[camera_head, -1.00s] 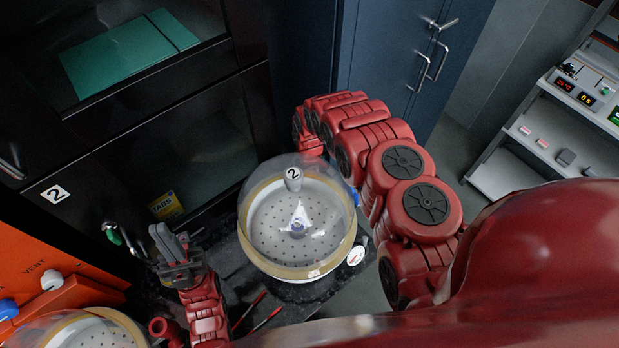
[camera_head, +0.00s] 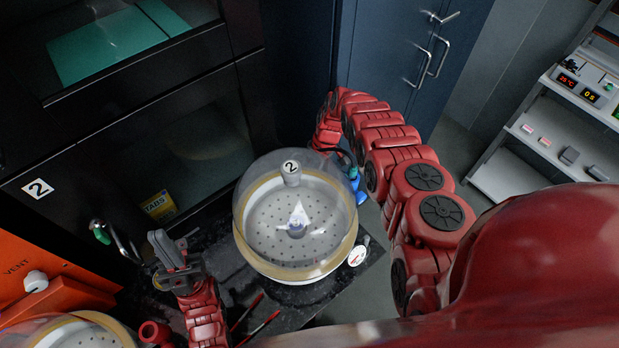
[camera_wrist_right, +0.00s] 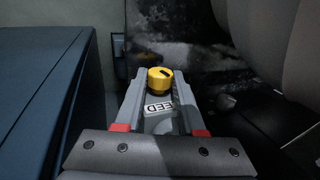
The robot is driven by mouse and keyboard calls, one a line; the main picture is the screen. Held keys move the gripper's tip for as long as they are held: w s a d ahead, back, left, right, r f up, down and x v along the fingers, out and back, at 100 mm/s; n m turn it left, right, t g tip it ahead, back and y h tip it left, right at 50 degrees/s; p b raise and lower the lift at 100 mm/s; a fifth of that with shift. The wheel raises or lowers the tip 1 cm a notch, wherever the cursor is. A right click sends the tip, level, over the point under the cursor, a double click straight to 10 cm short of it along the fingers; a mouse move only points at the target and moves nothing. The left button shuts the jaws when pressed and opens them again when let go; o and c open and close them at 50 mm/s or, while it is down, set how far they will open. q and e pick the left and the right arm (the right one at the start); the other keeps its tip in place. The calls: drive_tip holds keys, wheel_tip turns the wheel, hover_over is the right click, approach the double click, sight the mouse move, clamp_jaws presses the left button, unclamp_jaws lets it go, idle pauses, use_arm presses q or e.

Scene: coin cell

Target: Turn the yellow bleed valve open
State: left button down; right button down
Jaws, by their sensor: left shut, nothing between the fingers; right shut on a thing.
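The yellow bleed valve (camera_wrist_right: 160,78) is a short round knob with a dark slot in its top, in the right wrist view. Behind it, nearer the camera, is a white label (camera_wrist_right: 158,109) reading "EED", its start cut off. My right gripper (camera_wrist_right: 160,85) has its grey fingers on either side of the knob and is shut on it. In the head view my right arm curves behind the clear dome (camera_head: 296,215); neither the right fingertips nor the yellow valve can be made out there. My left gripper (camera_head: 165,248) is shut and empty, left of the dome.
The dome, marked 2, stands on a dark speckled bench top (camera_head: 222,262). A blue part (camera_head: 357,188) shows at its right. A black cabinet with a handle (camera_head: 126,240) is left, a blue cabinet (camera_head: 395,60) behind, shelves (camera_head: 560,130) at right. Red pens lie in front.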

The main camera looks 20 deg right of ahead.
drive_tip(key=c, duration=0.5)
unclamp_jaws()
